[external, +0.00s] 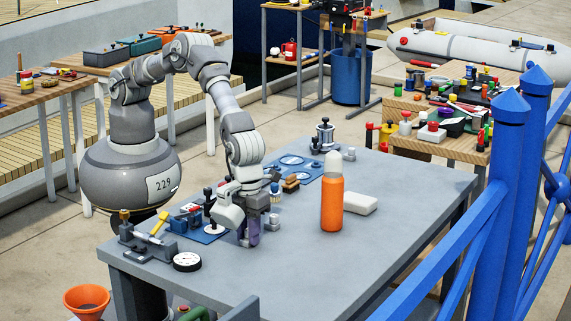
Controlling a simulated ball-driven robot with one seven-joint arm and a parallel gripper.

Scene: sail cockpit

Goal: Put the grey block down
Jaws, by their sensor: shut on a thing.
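My gripper (248,237) points down over the left part of the grey table (310,265), with its fingertips close to the tabletop. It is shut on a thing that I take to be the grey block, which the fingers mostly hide. Purple shows at the fingers. I cannot tell whether the held block touches the table. A small grey piece (273,222) stands on the table just right of my gripper.
A round dial gauge (187,262) and a yellow-handled tool (158,222) lie to the left. The table's front and right are clear. A blue railing (440,245) runs at right.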

